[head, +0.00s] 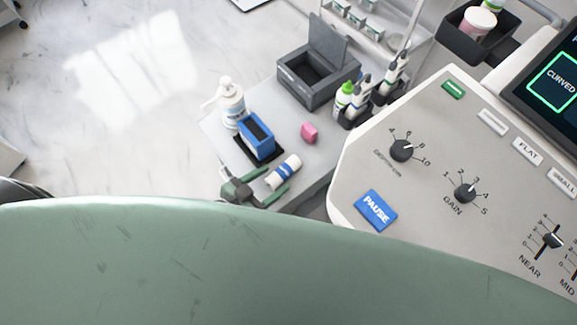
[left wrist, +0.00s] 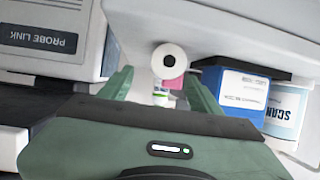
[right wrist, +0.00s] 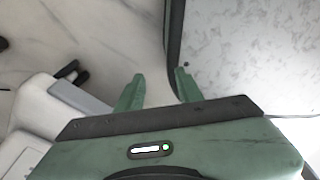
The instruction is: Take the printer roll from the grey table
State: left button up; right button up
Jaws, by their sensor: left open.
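The printer roll (head: 284,171), white with blue bands, lies on its side on the grey table (head: 318,165) near the table's front edge. My left gripper (head: 272,180) is open, its two fingers reaching to either side of the near part of the roll. In the left wrist view the roll (left wrist: 169,61) faces me end-on with a dark core, just beyond and between the fingertips (left wrist: 160,77). Contact with the fingers cannot be made out. My right gripper (right wrist: 159,75) is open and empty, away from the table.
Several bottles stand right of the bin. A control console (head: 430,180) overhangs at right.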

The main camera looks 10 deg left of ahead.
aim_at(283, 171)
pick_arm(q)
jog(key=x, duration=0.5)
jog(key=shift+w+a+f, duration=0.25)
jog(key=shift+w, duration=0.05)
jog(key=shift+w+d+f, duration=0.1)
jog(key=shift+w+d, duration=0.05)
jog(key=shift+c, duration=0.5)
grip_shut()
pick_arm(e)
jog(key=shift+s+d, duration=0.2)
jog(key=shift+s, duration=0.7)
